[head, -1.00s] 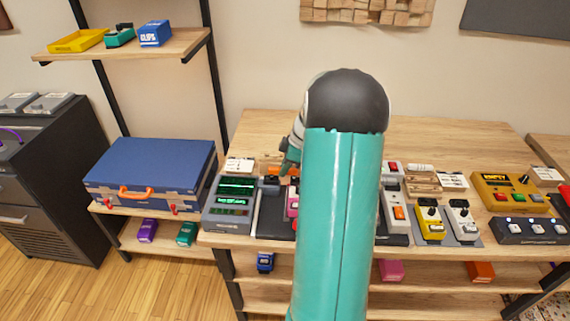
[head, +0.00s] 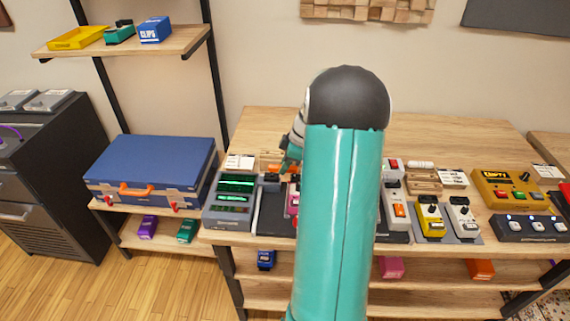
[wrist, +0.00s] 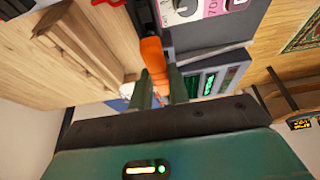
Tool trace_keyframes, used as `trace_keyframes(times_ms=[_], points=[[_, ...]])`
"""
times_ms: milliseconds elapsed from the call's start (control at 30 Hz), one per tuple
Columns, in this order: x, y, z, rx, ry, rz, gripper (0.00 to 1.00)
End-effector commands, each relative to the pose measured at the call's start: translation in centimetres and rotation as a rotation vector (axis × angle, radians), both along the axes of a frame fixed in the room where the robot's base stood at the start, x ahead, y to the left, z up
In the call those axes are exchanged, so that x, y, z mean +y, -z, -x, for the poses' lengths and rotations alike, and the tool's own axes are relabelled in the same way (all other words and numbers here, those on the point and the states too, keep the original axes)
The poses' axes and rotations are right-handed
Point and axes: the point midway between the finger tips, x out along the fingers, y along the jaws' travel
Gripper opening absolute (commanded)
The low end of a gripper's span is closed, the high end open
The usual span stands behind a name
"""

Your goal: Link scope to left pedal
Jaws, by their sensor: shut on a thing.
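The scope (head: 232,198), a grey box with green-lit screens, stands at the left end of the workbench. It also shows in the wrist view (wrist: 208,82), just right of my gripper's fingers. A pink pedal (head: 292,205) is right of the scope, partly hidden by my arm; its pink face and white knob show at the top of the wrist view (wrist: 212,8). My gripper (wrist: 160,90) is shut on an orange plug-like piece (wrist: 153,55) pointing away from the palm. In the head view my gripper (head: 287,163) is above the bench behind the pink pedal. I cannot make out the piece's far tip.
A white pedal (head: 396,205), a yellow pedal (head: 430,218) and another white pedal (head: 463,217) stand right of my arm. A yellow unit (head: 505,190) and black footswitch (head: 530,228) are farther right. A blue case (head: 150,165) sits left.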

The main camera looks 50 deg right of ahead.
Motion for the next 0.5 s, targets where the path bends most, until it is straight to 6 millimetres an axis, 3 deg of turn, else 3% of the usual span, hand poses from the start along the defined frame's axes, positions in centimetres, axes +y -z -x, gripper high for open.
trace_keyframes(times_ms=[500], points=[[0.0,0.54,0.0,0.0,0.0,0.0,0.0]])
